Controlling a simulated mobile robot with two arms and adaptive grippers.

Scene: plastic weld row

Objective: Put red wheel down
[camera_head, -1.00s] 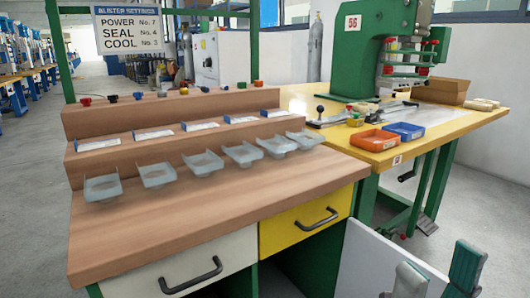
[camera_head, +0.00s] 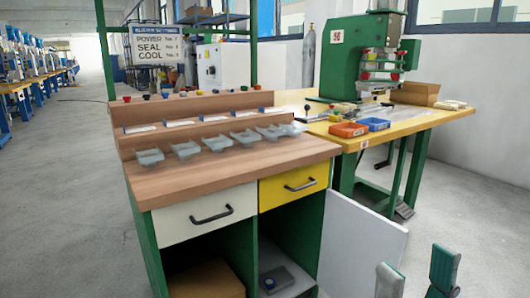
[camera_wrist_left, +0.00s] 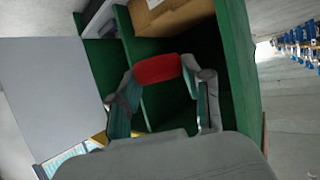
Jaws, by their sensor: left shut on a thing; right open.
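My left gripper (camera_wrist_left: 162,82) shows only in the left wrist view. It is shut on the red wheel (camera_wrist_left: 157,68), which sits between its two fingertips. Only a rounded red part of the wheel shows. Behind it are the green cabinet's open compartments, and I cannot tell how far away they are. My right gripper (camera_head: 418,272) is open and empty at the lower right of the head view, in front of the open white door.
The wooden bench (camera_head: 235,168) has stepped shelves with several clear blister trays. Below are drawers and open compartments holding a cardboard box (camera_head: 207,281) and a grey device (camera_head: 283,280). A white door (camera_head: 360,240) stands open at right. The yellow table (camera_head: 440,118) carries a green machine (camera_head: 350,55).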

